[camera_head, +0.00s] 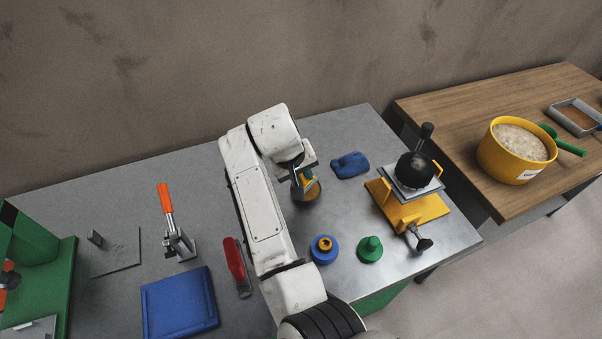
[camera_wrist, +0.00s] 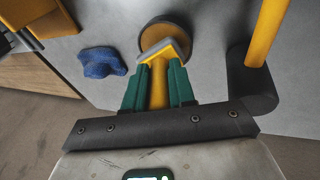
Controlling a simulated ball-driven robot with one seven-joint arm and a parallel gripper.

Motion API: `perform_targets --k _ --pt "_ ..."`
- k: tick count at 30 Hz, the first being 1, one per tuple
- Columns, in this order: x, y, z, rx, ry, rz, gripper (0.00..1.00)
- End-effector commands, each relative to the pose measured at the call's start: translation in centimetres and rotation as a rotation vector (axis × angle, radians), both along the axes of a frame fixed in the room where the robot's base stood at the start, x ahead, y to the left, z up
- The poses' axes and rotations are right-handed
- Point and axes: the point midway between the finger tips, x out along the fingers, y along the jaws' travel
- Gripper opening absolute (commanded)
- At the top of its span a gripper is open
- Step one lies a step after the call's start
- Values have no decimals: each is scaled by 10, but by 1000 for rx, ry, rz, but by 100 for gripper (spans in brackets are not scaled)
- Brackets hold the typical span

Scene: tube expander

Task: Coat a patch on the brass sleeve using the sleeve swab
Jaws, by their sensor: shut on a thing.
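My gripper (camera_wrist: 160,88), with green fingers, is shut on the yellow handle of a tool that looks like the sleeve swab (camera_wrist: 158,65). Its grey angled head points at a round dark-rimmed dish with brown contents (camera_wrist: 165,34). I cannot tell whether the head touches the dish. In the head view the dish (camera_head: 308,197) is partly hidden beneath my gripper (camera_head: 303,179). A brass-coloured ring (camera_head: 325,244), perhaps the brass sleeve, sits in a blue round base (camera_head: 322,255) nearer the table's front, apart from my gripper.
A blue cloth (camera_head: 350,165) lies right of my gripper. A yellow stand (camera_head: 412,212) with a black ball is further right. In the wrist view a yellow rod rises from a black cylinder (camera_wrist: 252,88), close on the right.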

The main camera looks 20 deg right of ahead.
Motion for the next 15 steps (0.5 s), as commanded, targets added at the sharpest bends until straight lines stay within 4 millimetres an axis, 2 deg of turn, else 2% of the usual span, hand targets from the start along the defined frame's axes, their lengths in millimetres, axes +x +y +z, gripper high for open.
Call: perform_targets --k 15 --pt "0 0 -6 0 0 0 0"
